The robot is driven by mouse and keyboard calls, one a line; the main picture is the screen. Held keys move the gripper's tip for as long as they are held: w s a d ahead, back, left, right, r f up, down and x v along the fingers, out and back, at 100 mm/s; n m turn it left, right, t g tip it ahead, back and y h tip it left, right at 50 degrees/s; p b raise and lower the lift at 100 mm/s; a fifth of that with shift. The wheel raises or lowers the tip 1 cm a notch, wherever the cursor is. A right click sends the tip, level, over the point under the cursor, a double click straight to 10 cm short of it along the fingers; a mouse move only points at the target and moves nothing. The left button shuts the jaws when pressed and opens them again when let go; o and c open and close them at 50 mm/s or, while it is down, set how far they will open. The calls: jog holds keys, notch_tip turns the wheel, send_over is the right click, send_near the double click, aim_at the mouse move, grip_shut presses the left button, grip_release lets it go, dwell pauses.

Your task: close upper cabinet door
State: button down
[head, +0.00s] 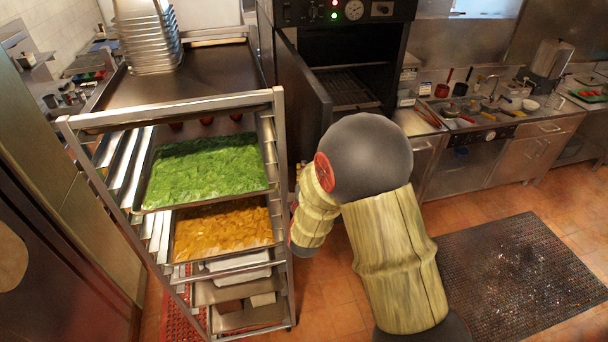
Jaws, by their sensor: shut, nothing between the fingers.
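The dark upper cabinet (385,55) of the char grill stands at the top centre, with knobs, lights and a gauge along its top. Its door (302,85) is open, swung out to the left toward me, and the dark inside with a wire rack (345,88) shows. My arm rises from the bottom, bends at a grey joint just below the cabinet and turns down to the left beside the rack cart. My gripper is not visible, so where it is relative to the door cannot be told.
A metal rack cart (180,117) with trays of green (205,170) and orange (222,234) food stands close left of the door. A counter (540,126) with utensils runs along the right. A black floor mat (520,275) lies on open tiled floor at lower right.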

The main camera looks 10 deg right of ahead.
jog(key=shift+x, duration=1.15)
